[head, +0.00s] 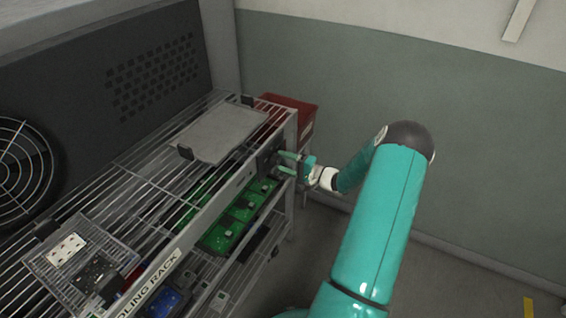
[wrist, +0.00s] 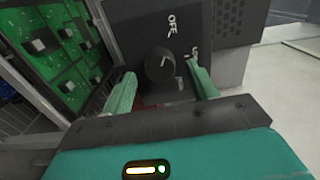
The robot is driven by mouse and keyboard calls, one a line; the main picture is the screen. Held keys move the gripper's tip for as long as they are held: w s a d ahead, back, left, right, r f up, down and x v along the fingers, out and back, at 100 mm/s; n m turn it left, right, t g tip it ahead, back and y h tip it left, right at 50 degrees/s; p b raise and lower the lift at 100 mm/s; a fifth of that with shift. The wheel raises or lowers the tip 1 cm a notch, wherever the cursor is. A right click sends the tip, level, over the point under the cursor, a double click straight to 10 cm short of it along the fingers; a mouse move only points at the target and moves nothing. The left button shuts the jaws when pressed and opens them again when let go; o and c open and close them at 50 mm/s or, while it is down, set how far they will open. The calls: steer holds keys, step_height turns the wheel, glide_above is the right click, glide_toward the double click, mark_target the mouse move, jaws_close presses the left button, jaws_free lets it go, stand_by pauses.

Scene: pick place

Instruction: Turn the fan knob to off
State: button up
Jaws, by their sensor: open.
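The dark round fan knob (wrist: 159,66) sits on a dark control panel (wrist: 140,30) in the wrist view. A white OFF label is above it, with smaller white marks to its right and lower right. A short pale line shows on the knob; its exact setting is hard to read. My gripper (wrist: 161,71) is open, one green finger on each side of the knob; contact is not clear. In the head view my gripper (head: 289,163) is at the right end of the rack, facing the dark control box (head: 267,157). The knob is not discernible there.
The wire cooling rack (head: 150,178) holds green circuit boards (head: 222,235) below and a flat grey plate (head: 222,133) on top. A caged fan (head: 24,172) is at the left. A red bin (head: 300,112) stands behind the rack's end. Floor at the right is clear.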

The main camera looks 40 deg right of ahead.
steer(key=v, duration=1.2)
steer(key=shift+s, duration=0.3)
steer(key=shift+r, duration=0.1)
steer(key=w+a+r+n+g+y, duration=0.15)
steer(key=a+r+n+g, duration=0.4)
steer(key=a, duration=0.75)
steer(key=w+a+r+n+g+y, duration=0.1)
steer(key=w+a+r+n+g, duration=0.15)
steer(key=a+r+g, duration=0.8)
steer(key=s+a+r+n+t+h, duration=0.2)
steer(key=s+a+r+n+h, duration=0.1)
steer(key=s+a, duration=0.4)
steer(key=s+a+r+n+t+h, duration=0.2)
steer(key=s+a+r+h, duration=0.3)
steer(key=a, duration=0.6)
steer(key=shift+s+r+n+t+h, duration=0.35)
steer(key=shift+s+r, duration=0.8)
steer(key=shift+s, duration=0.5)
